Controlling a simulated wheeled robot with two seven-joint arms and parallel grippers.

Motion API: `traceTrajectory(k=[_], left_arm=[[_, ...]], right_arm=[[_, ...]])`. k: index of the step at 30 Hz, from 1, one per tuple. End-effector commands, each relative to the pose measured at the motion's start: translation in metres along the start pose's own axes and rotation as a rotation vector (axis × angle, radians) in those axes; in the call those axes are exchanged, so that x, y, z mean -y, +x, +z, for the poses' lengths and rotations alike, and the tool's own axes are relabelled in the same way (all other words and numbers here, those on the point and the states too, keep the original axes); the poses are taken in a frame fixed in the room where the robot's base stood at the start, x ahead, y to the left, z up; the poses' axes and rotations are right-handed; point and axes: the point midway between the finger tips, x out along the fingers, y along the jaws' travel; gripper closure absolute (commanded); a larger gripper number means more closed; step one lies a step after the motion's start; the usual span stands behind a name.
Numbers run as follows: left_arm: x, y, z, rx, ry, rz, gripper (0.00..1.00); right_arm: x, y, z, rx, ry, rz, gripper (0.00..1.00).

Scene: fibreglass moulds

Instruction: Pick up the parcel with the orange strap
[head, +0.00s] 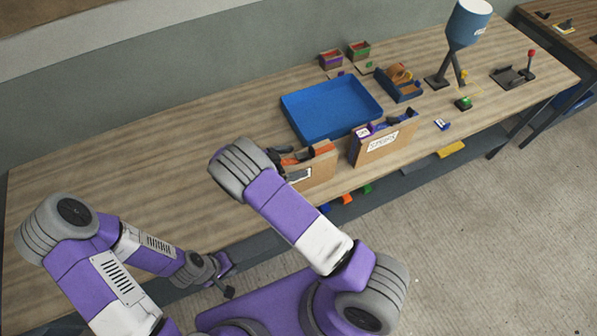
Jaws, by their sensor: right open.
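The parcel with the orange strap (323,172) is a brown cardboard box with a white label, near the front edge of the bench. Orange and black parts show at its top; its left end is hidden behind my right arm. My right gripper (275,156) is mostly hidden behind that arm; dark parts show beside the parcel's top left. It is open, and I see no grip on the parcel. My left gripper (229,277) is low in front of the bench, left of the parcel, with its fingers apart and empty.
A similar parcel with purple parts (375,153) stands close on the right. A blue tray (300,127) lies behind both. A blue bin (405,92), a blue-topped stand (467,25) and a red-knobbed lever (531,55) are farther right. The left bench top is clear.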

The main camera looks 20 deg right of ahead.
Motion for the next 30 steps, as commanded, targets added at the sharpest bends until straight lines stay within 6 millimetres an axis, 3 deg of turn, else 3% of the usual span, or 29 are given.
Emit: traceTrajectory(k=[2, 21, 30], left_arm=[[0.0001, 0.0002, 0.0, 0.0, 0.0, 0.0, 1.0], [0.0001, 0.0001, 0.0, 0.0, 0.0, 0.0, 1.0], [0.0002, 0.0004, 0.0, 0.0, 0.0, 0.0, 1.0]], right_arm=[[0.0, -0.0002, 0.0001, 0.0, 0.0, 0.0, 0.03], [0.0001, -0.0008, -0.0001, 0.0, 0.001, 0.0, 1.0], [0.0007, -0.0021, -0.0041, -0.002, 0.003, -0.001, 1.0]])
